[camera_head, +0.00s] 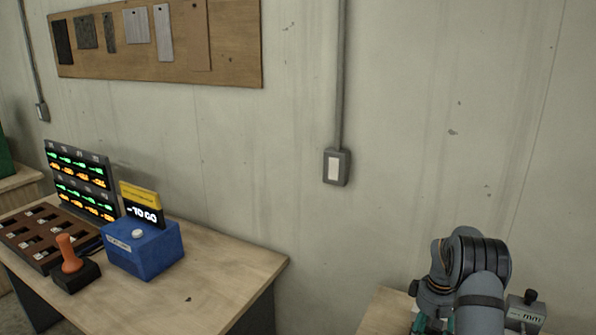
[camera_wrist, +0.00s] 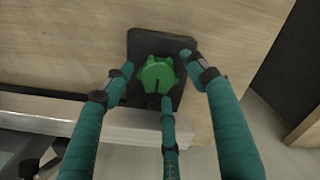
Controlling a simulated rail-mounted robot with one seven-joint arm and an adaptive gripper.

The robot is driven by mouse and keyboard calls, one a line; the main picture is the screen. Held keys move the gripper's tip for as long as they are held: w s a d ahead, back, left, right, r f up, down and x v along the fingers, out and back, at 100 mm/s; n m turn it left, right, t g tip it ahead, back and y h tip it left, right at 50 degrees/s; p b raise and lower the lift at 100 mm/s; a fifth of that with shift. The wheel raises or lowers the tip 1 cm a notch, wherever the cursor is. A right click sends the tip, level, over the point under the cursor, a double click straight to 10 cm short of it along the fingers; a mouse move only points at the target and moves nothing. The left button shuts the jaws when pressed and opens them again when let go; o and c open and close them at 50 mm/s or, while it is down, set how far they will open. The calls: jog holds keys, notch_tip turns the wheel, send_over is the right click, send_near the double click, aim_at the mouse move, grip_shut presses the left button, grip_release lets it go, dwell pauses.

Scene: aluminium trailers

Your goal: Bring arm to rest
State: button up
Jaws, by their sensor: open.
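My arm (camera_head: 468,275) is at the lower right in the head view, bent above a wooden table. Only a bit of teal from my gripper shows there, at the bottom edge. In the wrist view my gripper (camera_wrist: 160,76) has its three teal fingers spread open. A green lobed knob-like piece (camera_wrist: 156,73) on a dark square base (camera_wrist: 149,44) lies between the fingertips. The fingers hold nothing. I cannot tell whether any fingertip touches the base.
The left table (camera_head: 215,285) carries a blue box with a white button (camera_head: 143,250), an orange-handled stick (camera_head: 70,255), a slotted tray (camera_head: 35,236) and lit display panels (camera_head: 82,178). A grey device (camera_head: 526,308) stands right of my arm. The wall behind has a switch box (camera_head: 336,167).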

jog(key=m, duration=0.5)
jog(key=shift+d+r, duration=0.1)
jog(key=m, duration=0.7)
jog(key=shift+d+r+p, duration=0.1)
jog(key=shift+p, duration=0.2)
jog(key=m+p, duration=0.2)
jog(key=m, duration=0.4)
jog(key=shift+s+r, duration=0.1)
jog(key=shift+s, duration=0.05)
jog(key=shift+m+p, duration=0.8)
jog(key=shift+m, duration=0.3)
jog(key=shift+m+p, duration=0.5)
jog(key=shift+m, duration=0.4)
jog(key=shift+f, duration=0.2)
